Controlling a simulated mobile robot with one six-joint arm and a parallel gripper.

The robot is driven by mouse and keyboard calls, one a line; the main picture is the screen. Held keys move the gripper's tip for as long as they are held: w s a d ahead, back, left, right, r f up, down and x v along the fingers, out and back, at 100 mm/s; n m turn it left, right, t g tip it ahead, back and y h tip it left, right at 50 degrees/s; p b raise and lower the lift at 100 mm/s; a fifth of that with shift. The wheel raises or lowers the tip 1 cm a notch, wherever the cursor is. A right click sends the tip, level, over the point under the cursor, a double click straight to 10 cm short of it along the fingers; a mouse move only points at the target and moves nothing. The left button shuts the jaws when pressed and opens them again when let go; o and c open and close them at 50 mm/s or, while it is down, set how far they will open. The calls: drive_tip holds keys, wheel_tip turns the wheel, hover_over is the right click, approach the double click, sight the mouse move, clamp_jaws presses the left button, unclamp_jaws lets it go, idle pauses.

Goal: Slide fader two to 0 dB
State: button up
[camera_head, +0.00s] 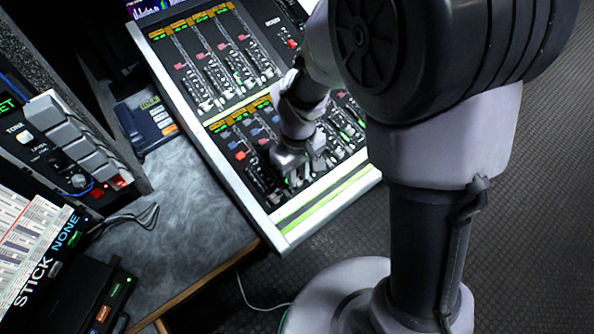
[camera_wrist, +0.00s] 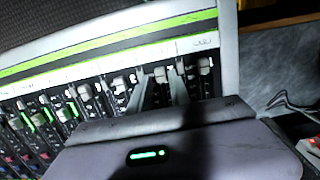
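The mixing console (camera_head: 262,215) fills the middle of the head view, with two banks of faders. My gripper (camera_head: 302,178) reaches down to the near end of the lower bank, close to its left side. In the wrist view my gripper (camera_wrist: 160,88) has its two fingers apart, one on each side of a grey fader cap (camera_wrist: 160,74). This cap is second from the console's end frame, so it appears to be fader two. Whether the fingers touch it is unclear. The fader one cap (camera_wrist: 205,66) is just right of the fingers. The scale marks beside fader two are too small to read.
More fader caps (camera_wrist: 119,84) stand in a row left of the fingers in the wrist view, close by. A pale front edge with a green strip (camera_head: 325,197) borders the bank. A grey desk (camera_head: 185,195) with a cable and button panels lies to the left.

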drive_tip(key=shift+f, duration=0.95)
clamp_jaws()
idle(0.7)
